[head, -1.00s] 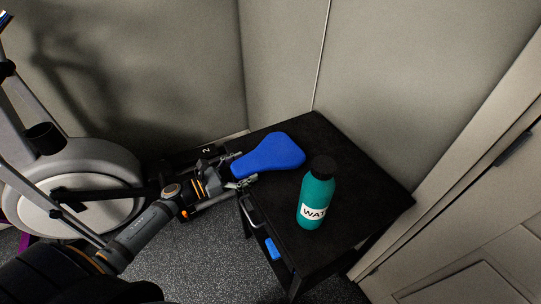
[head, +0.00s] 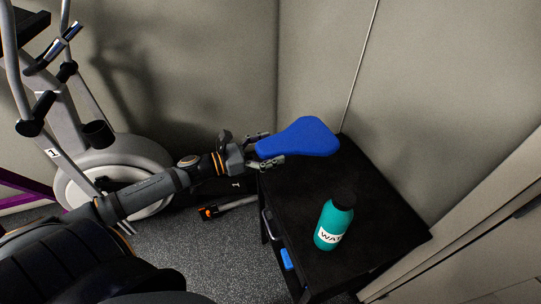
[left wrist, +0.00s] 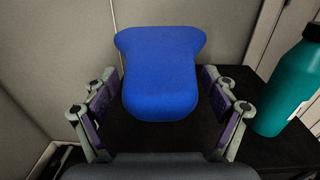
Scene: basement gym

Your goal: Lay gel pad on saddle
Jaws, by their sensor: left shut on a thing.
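The blue gel pad (head: 300,138) is shaped like a saddle cover, wide at one end and narrow at the other. My left gripper (head: 266,150) is shut on its narrow end and appears to hold it above the black table. In the left wrist view the gel pad (left wrist: 160,75) lies between the two fingers of the left gripper (left wrist: 160,108). A saddle cannot be made out in these views. My right gripper is not in view.
A teal water bottle (head: 333,222) stands on the black table (head: 375,205); it also shows at the right of the left wrist view (left wrist: 290,85). A grey exercise machine (head: 125,160) stands at the left. Walls close in behind the table, and a pale cabinet or door is at the right.

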